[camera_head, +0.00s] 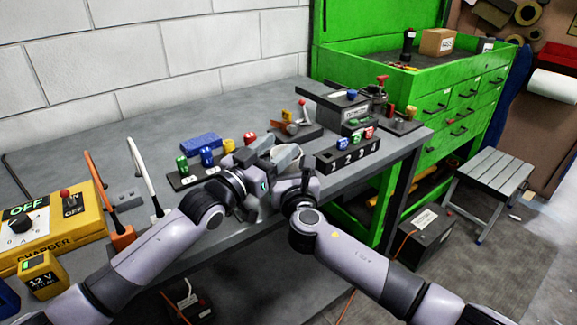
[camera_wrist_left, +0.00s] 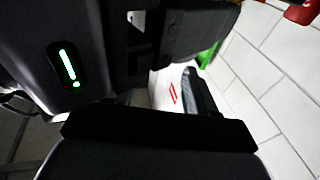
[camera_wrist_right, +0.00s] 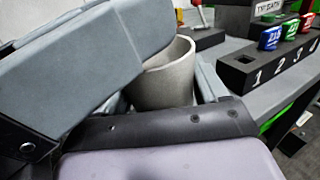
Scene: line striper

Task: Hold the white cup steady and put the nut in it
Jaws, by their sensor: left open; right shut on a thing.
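The white cup (camera_wrist_right: 172,78) shows in the right wrist view, upright, its open rim upward, between the fingers of my right gripper. My right gripper (camera_head: 287,162) is shut on it, above the bench near its front edge. My left gripper (camera_head: 262,158) is open, close beside the cup on its left in the head view. In the left wrist view a pale surface with a red mark (camera_wrist_left: 172,92) shows past the dark gripper body; I cannot tell what it is. I cannot make out the nut in any view.
Green, blue and yellow pieces stand on a dark strip (camera_head: 185,181) to the left. A yellow charger (camera_head: 55,230) is at far left. The back of the grey bench (camera_head: 120,145) has free room.

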